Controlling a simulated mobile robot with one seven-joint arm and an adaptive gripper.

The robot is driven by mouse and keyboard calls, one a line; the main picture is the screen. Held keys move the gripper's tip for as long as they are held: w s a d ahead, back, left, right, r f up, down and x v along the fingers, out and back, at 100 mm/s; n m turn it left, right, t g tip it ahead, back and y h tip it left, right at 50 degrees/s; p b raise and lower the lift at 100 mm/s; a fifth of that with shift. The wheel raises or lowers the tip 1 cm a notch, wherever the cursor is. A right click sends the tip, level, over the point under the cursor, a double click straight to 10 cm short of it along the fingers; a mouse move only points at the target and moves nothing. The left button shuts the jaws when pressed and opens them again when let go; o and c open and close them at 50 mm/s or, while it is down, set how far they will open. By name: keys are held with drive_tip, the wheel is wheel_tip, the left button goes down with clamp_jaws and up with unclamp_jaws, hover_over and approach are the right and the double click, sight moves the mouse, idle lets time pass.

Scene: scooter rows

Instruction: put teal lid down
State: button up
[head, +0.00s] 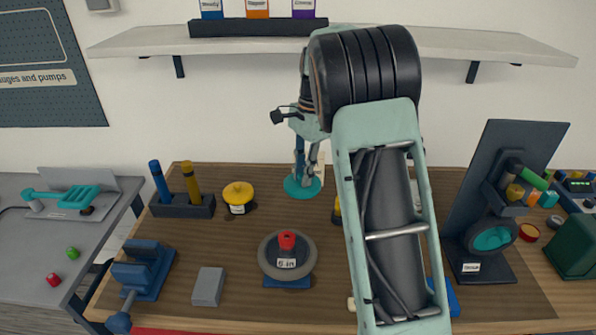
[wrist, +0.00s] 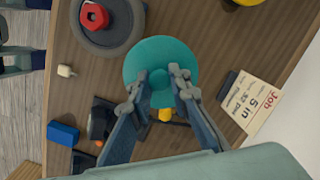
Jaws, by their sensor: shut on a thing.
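The teal lid (head: 302,188) is a round disc with a small central knob, at the back middle of the workbench in the head view. It also shows in the wrist view (wrist: 160,50). My gripper (wrist: 161,76) is shut on the lid's knob, one finger on each side; it also shows in the head view (head: 306,160). The lid looks level. I cannot tell whether its underside touches the bench. My arm hides part of the bench to its right.
A grey disc (head: 270,262) with a red knob sits on a blue base. A yellow-topped pot (head: 238,195) and a black holder (head: 182,206) stand at left. A job card (wrist: 250,104) stands behind the lid. A dark upright stand (head: 482,262) is at right. A shelf (head: 450,42) overhangs the back.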

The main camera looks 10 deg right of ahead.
drive_tip(key=s+r+n+g, duration=0.1)
drive_tip(key=s+r+n, duration=0.2)
drive_tip(key=s+n, duration=0.4)
drive_tip(key=d+n, duration=0.1)
drive_tip(key=n, duration=0.1)
drive_tip(key=shift+n+h, duration=0.4)
drive_tip(key=shift+w+r, duration=0.2)
drive_tip(key=shift+r, duration=0.25)
